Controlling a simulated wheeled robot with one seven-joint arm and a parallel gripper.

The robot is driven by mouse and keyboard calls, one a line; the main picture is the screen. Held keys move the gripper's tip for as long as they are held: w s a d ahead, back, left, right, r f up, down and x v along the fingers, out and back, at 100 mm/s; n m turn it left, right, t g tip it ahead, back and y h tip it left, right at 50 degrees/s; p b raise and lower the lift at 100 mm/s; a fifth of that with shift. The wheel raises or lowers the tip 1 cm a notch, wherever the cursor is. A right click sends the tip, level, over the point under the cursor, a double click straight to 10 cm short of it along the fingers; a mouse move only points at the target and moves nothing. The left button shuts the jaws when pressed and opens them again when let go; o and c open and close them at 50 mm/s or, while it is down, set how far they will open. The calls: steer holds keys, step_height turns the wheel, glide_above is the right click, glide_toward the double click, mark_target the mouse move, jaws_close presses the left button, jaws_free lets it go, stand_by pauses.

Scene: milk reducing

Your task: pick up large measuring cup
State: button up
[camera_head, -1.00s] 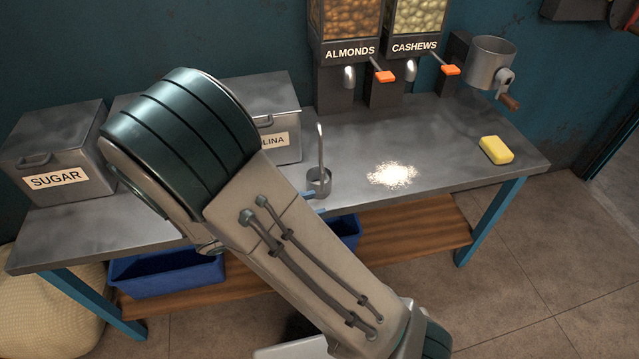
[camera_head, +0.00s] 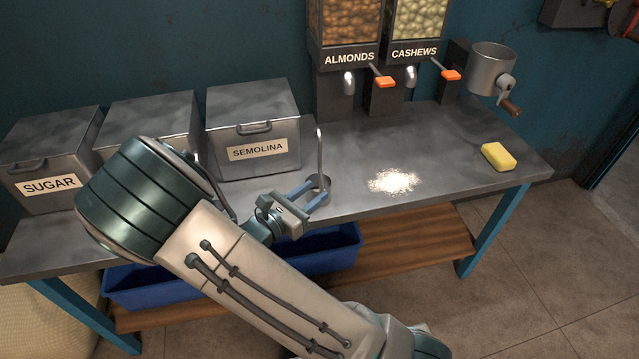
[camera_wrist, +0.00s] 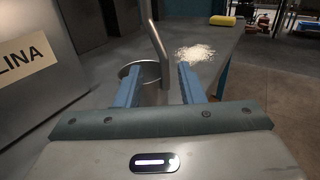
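The large measuring cup is a small round metal cup with a tall upright handle (camera_head: 320,150), standing on the metal table in front of the semolina box. In the wrist view its rim (camera_wrist: 124,70) shows beyond the left finger, and the handle rises between the two fingers. My gripper (camera_head: 316,192) is open, its blue fingers (camera_wrist: 157,76) pointing at the cup from the front left. The fingers partly hide the cup body in both views. Whether either finger touches the cup is unclear.
Metal boxes marked sugar (camera_head: 49,184) and semolina (camera_head: 255,145) stand at the left and back. Almond (camera_head: 347,58) and cashew (camera_head: 414,52) dispensers stand behind. White powder (camera_head: 394,181) and a yellow sponge (camera_head: 498,157) lie to the right. A blue bin (camera_head: 160,291) sits below the table.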

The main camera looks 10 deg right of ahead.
mark_target(327, 180)
steer(key=x, duration=0.5)
steer(key=shift+s+d+r+b, duration=0.1)
steer(key=shift+s+d+b, duration=0.05)
steer(key=shift+s+b, duration=0.15)
jaws_close()
steer(key=shift+r, duration=0.1)
steer(key=shift+r, duration=0.6)
step_height(327, 180, up, 3)
steer(key=shift+f+p, duration=0.2)
steer(key=shift+p, duration=0.45)
steer(key=s+d+r+p, duration=0.3)
steer(key=s+r+p, duration=0.2)
steer(key=s, duration=0.1)
steer(key=shift+d+r, duration=0.2)
steer(key=shift+d, duration=0.15)
